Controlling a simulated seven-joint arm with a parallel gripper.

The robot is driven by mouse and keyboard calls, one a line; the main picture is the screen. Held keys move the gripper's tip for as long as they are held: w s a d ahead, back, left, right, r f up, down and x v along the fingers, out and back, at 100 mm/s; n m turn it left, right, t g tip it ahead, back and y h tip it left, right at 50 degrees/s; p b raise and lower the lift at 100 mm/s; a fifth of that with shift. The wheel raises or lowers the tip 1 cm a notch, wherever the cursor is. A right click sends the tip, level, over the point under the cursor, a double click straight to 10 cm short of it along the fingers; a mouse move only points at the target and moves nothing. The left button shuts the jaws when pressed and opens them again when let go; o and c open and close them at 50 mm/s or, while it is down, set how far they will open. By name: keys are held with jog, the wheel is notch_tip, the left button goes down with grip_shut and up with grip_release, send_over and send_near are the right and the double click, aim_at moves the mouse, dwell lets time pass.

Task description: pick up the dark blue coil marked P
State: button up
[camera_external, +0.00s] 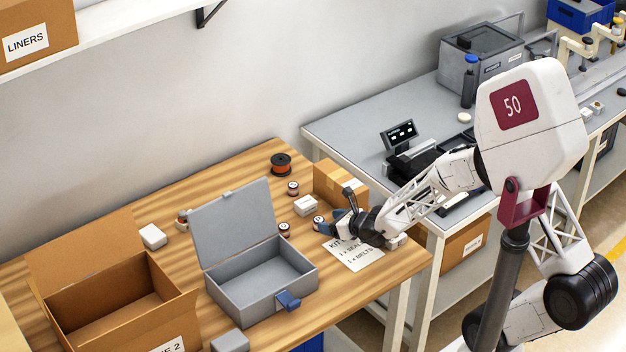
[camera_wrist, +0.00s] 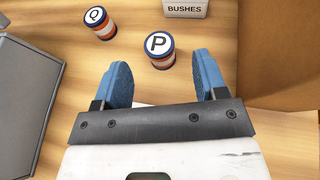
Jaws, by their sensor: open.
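The coil marked P (camera_wrist: 160,50) stands upright on the wooden table in the wrist view. My gripper (camera_wrist: 161,62) is open, with one blue finger to each side and the coil just ahead of the gap. Nothing is between the fingers. In the external view my gripper (camera_external: 338,212) is low over the table's right part, beside a small coil (camera_external: 318,222) whose letter is too small to read.
A similar coil marked Q (camera_wrist: 100,23) stands to the left. A white box labelled BUSHES (camera_wrist: 186,8) is beyond P. A cardboard box (camera_external: 325,182) is close by on the right. An open grey case (camera_external: 262,290) stands left, and a printed sheet (camera_external: 358,256) lies beneath my gripper.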

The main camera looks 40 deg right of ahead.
aim_at(320, 220)
jog(key=shift+x, duration=2.6)
jog(key=shift+a, duration=0.1)
jog(key=c, duration=1)
jog(key=shift+r, duration=0.15)
jog(key=shift+r, duration=0.55)
jog(key=shift+s+r, duration=0.2)
jog(key=shift+r, duration=0.35)
jog(key=shift+s+r, duration=0.2)
jog(key=shift+r, duration=0.4)
jog(key=s, duration=0.5)
jog(key=s+r, duration=0.1)
jog(key=s, duration=0.4)
jog(key=s+d, duration=0.1)
jog(key=s, duration=0.4)
jog(key=shift+s+r, duration=0.15)
jog(key=shift+r, duration=0.05)
